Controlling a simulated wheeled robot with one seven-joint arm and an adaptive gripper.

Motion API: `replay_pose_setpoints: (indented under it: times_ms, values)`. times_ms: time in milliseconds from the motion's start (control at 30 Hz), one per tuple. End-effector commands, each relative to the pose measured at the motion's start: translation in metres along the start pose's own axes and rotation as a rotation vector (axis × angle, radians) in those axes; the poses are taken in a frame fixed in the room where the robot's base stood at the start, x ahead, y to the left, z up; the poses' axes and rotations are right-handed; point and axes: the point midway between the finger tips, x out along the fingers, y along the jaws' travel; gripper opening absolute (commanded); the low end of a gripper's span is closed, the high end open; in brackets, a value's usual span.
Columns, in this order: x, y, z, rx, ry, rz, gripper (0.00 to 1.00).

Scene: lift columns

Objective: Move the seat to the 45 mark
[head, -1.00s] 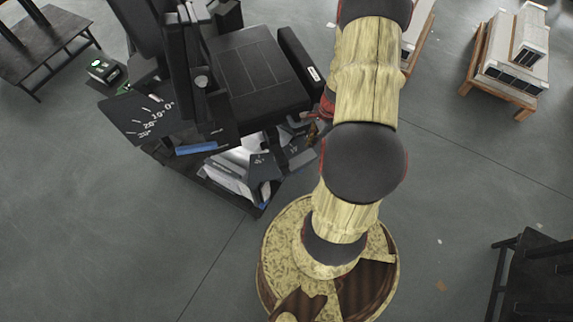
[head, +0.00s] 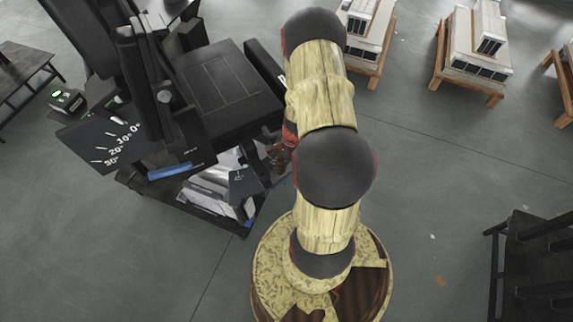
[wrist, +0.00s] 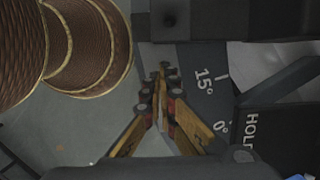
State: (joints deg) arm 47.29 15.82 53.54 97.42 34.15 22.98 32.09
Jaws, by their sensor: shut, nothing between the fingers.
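The black seat (head: 225,85) is a chair-like unit with a flat padded cushion and upright black parts at its left. A dark scale plate (head: 105,145) with white marks reading 0, 10, 20 and 30 is on its left side; no 45 mark is readable. In the wrist view, a second dark scale (wrist: 208,95) shows 15° and 0°, beside a dark part lettered HOLD (wrist: 262,128). My gripper (wrist: 163,72) is shut and empty, just left of the 15° mark. In the head view it is mostly hidden behind my arm, near the seat's right side.
A small device with a green light (head: 67,101) is left of the seat. A dark bench (head: 22,72) stands at far left and another dark bench (head: 535,265) at lower right. Wooden stands with white models (head: 470,62) are at the back right.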

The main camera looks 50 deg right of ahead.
Motion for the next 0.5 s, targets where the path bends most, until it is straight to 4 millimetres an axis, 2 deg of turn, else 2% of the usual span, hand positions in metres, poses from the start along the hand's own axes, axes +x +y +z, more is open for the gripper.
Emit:
replay_pose_setpoints:
  times_ms: [200, 500]
  values:
    - [0.004, 0.0, 0.017, 0.001, 0.0, 0.0, 0.0]
    - [0.004, 0.0, 0.019, 0.002, 0.0, 0.0, 0.0]
